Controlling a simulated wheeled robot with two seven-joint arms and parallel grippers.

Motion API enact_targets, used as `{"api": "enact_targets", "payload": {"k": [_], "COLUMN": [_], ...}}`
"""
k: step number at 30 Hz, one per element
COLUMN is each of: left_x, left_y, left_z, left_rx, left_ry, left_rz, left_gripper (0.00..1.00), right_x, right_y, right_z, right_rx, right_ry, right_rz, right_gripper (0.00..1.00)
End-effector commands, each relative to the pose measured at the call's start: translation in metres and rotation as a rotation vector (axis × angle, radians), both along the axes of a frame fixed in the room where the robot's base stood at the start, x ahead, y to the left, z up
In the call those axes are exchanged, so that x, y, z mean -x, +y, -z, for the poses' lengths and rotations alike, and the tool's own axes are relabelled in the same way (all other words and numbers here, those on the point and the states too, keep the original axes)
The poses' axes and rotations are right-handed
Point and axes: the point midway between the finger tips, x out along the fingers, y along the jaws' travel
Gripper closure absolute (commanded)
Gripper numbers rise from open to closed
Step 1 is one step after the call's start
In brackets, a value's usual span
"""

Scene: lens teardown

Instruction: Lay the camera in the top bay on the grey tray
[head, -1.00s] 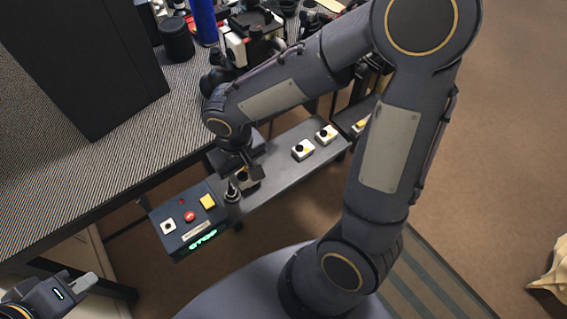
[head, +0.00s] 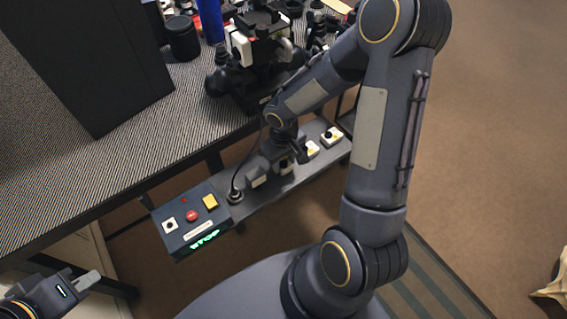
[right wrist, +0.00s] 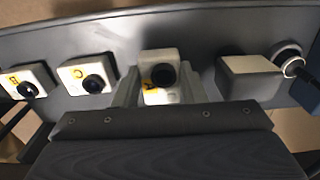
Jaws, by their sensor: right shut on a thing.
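My left gripper (head: 82,283) is empty at the lower left.
A control box (head: 190,222) with buttons and a green lit word stands at the tray's near end. A large black panel (head: 85,60) stands on the table.

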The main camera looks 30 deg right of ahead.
Motion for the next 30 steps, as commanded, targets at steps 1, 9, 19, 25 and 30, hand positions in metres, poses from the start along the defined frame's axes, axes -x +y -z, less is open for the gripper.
{"api": "enact_targets", "payload": {"k": [1, 9, 19, 25, 30], "left_x": [0.0000, 0.0000, 0.0000, 0.0000, 0.0000], "left_y": [0.0000, 0.0000, 0.0000, 0.0000, 0.0000], "left_z": [0.0041, 0.0035, 0.0069, 0.0068, 0.0005], "left_rx": [0.000, 0.000, 0.000, 0.000, 0.000], "left_ry": [0.000, 0.000, 0.000, 0.000, 0.000], "left_rz": [0.000, 0.000, 0.000, 0.000, 0.000], "left_gripper": [1.00, 1.00, 1.00, 1.00, 1.00], "right_x": [0.0007, 0.0002, 0.0004, 0.0004, 0.0003], "right_y": [0.0002, 0.0005, 0.0006, 0.0006, 0.0006], "right_z": [0.0104, 0.0134, 0.0164, 0.0163, 0.0103], "right_rx": [0.000, -0.001, -0.001, -0.001, -0.001], "right_ry": [0.003, -0.001, 0.000, 0.000, 0.000], "right_rz": [-0.001, 0.000, 0.000, 0.000, 0.000], "right_gripper": [0.86, 0.86, 0.42, 0.41, 0.41]}}
